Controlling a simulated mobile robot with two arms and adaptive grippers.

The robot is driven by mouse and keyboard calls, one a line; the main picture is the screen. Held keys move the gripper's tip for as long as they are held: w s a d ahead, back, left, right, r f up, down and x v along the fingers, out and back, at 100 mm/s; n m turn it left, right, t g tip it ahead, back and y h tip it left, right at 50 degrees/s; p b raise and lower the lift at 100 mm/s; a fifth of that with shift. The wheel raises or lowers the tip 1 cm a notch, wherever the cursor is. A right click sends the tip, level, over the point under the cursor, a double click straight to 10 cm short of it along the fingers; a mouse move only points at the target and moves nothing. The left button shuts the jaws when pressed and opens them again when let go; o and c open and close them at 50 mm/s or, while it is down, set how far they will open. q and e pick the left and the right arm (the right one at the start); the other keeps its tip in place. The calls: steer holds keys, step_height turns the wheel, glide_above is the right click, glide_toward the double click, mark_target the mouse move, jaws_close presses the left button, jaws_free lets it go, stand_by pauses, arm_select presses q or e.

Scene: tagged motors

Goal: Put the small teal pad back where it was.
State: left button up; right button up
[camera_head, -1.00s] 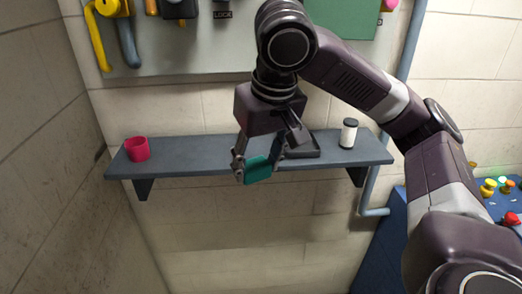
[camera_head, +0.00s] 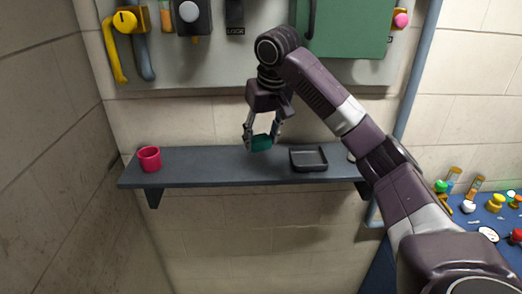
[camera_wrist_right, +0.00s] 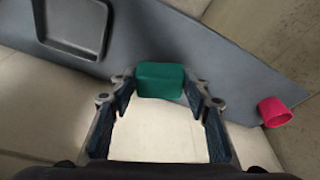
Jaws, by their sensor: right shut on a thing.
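The small teal pad (camera_head: 262,143) is held between the fingers of my right gripper (camera_head: 262,138), in front of and a little above the grey shelf (camera_head: 220,167). In the right wrist view the teal pad (camera_wrist_right: 160,80) sits between the fingertips, with the shelf behind it. A shallow black tray (camera_head: 308,158) lies on the shelf to the right of the gripper; it shows at the upper left of the right wrist view (camera_wrist_right: 76,50). The tray is empty. My left gripper is not in view.
A red cup (camera_head: 149,158) stands at the shelf's left end. A white object at the right end is mostly hidden behind my right arm. A panel with a green box (camera_head: 350,30) hangs above. A blue bench (camera_head: 470,215) with several colored parts is at right.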

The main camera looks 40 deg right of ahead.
mark_target(262, 150)
steer(key=shift+f, duration=0.6)
steer(key=f+p, duration=0.2)
steer(key=shift+s+f, duration=0.2)
steer(key=shift+f, duration=0.2)
steer(key=shift+w+f+p, duration=0.15)
steer(key=shift+f+p, duration=0.05)
steer(key=shift+p, duration=0.15)
steer(key=shift+w+d+f, duration=0.15)
steer(key=shift+f, duration=0.2)
steer(key=shift+f, duration=0.2)
steer(key=o, duration=1.1)
